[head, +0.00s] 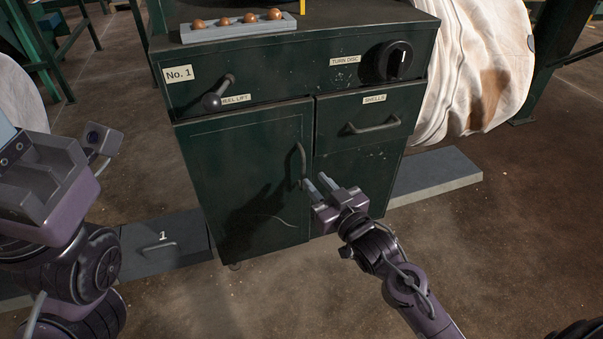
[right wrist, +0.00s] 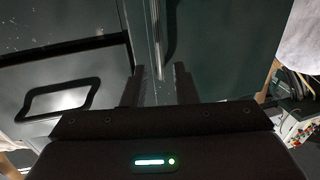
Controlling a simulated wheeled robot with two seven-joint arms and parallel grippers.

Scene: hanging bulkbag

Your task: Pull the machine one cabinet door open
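The dark green machine one cabinet (head: 240,60) bears a "No. 1" label. Its left door (head: 225,165) looks shut, with an upright dark handle (head: 301,162) near its right edge. My right gripper (head: 318,184) is open and empty, its fingertips just below and right of that handle. In the right wrist view the two fingers (right wrist: 160,84) stand apart, and the door handle (right wrist: 171,28) shows beyond them; I see no clear contact. Part of my left arm and gripper (head: 95,145) shows at the left edge, away from the door; its finger gap is unclear.
A drawer labelled "SHELLS" with a handle (head: 374,126) is right of the door. A lever (head: 217,95) and a knob (head: 393,62) sit above. A tray (head: 240,31) with several copper-coloured balls is on top. A large pale bag (head: 480,70) hangs at the right.

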